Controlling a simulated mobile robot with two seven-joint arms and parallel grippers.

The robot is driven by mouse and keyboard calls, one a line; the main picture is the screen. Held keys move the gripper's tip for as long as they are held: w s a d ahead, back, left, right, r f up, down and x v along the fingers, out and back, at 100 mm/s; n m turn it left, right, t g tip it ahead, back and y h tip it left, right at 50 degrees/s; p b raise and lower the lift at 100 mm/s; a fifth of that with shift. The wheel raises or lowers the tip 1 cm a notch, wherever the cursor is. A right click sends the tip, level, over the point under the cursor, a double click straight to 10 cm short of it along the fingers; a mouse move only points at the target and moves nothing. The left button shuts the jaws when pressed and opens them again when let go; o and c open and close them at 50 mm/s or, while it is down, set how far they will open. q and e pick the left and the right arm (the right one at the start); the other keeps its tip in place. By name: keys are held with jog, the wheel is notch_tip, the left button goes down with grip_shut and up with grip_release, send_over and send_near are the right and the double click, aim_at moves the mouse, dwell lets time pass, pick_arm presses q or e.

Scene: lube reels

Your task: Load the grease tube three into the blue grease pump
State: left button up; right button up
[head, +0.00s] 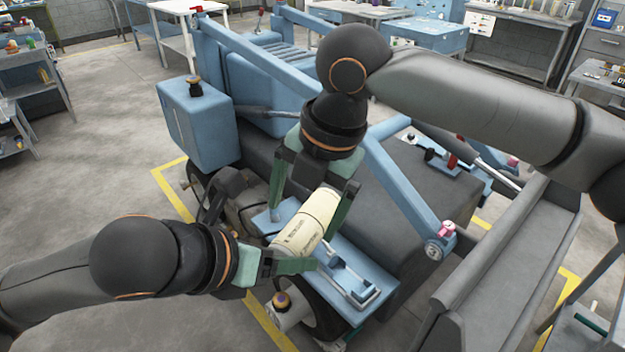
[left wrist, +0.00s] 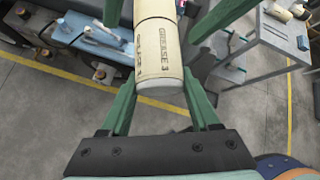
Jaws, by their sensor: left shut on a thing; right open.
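The grease tube three (head: 308,222) is a cream cylinder. Its printed label reads GREASE 3 in the left wrist view (left wrist: 160,45). My left gripper (head: 297,252) is shut on it and holds it tilted above the blue machine; its green fingers flank the tube in the left wrist view. My right gripper (head: 318,205) is open, its fingers apart and pointing down at the tube's upper part; I cannot tell if they touch it. A blue ledge with a silver frame (head: 352,278) lies just right of the tube; I cannot tell whether it is the blue grease pump.
A blue tank (head: 197,118) with a black-yellow knob stands at the machine's left. A grey trough (head: 510,268) is at the right. A cream cylinder with a dark-orange cap (head: 283,302) stands low in front. Open floor lies at the left.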

aim_at(300, 220)
jog(key=shift+x, duration=1.5)
pick_arm(q)
jog(key=shift+s+d, duration=0.15)
jog(key=shift+d, duration=0.05)
pick_arm(e)
jog(key=shift+a+r, duration=0.15)
jog(key=shift+a, duration=0.05)
jog(key=c, duration=1.5)
pick_arm(q)
jog(key=o, duration=1.2)
pick_arm(e)
grip_shut()
pick_arm(q)
jog(key=o, duration=0.3)
jog(key=shift+a, duration=0.15)
pick_arm(e)
jog(key=shift+d, duration=0.1)
pick_arm(q)
jog(key=shift+f, duration=0.1)
